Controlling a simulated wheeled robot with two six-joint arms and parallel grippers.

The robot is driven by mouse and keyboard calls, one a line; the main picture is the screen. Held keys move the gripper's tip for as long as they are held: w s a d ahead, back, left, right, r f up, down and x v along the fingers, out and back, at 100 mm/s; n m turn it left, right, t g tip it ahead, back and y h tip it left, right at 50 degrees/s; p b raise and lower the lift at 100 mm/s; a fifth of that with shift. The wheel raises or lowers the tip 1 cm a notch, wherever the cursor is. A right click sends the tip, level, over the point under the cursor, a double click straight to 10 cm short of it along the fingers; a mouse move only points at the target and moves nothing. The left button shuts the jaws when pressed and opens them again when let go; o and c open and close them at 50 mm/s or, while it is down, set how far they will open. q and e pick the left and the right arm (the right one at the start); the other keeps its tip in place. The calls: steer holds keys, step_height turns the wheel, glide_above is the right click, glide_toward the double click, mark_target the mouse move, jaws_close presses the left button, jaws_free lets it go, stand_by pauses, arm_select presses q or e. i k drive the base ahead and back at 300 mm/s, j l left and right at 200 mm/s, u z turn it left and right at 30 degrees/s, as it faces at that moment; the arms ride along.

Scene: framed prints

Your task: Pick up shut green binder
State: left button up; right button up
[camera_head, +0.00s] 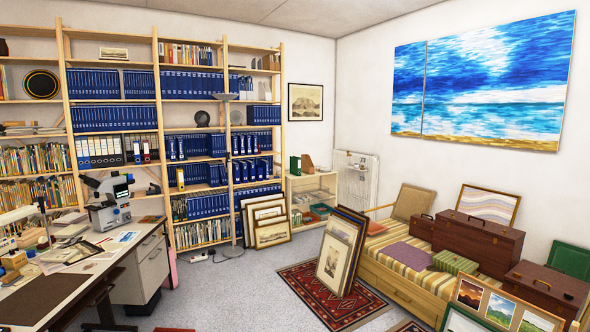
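A dark green upright object (295,165), which looks like a shut binder, stands on top of the low light-wood shelf (314,186) in the back corner, beside a brown file box (308,163). A flat dark green panel or case (570,258) leans against the right wall. I cannot tell for sure which green thing is a binder. Neither of my grippers is in view.
A desk (150,262) with a microscope (110,200) stands at the left. Framed prints (340,258) lean on a red rug (325,295), and more (268,225) lean by the bookshelves. Brown cases (478,240) sit on the daybed. Grey carpet (240,290) is clear in the middle.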

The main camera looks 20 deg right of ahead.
mark_target(296, 162)
steer(key=i+l+z, duration=0.3)
steer(key=i+z, duration=0.35)
steer(key=i, duration=0.2)
steer(key=i+z, duration=0.15)
steer(key=i, duration=5.95)
steer(key=i+u, duration=0.1)
steer(key=i, duration=0.6)
steer(key=i+u, duration=0.15)
steer(key=i, duration=0.55)
steer(key=i+l+u, duration=0.1)
steer(key=i, duration=0.6)
steer(key=l, duration=0.1)
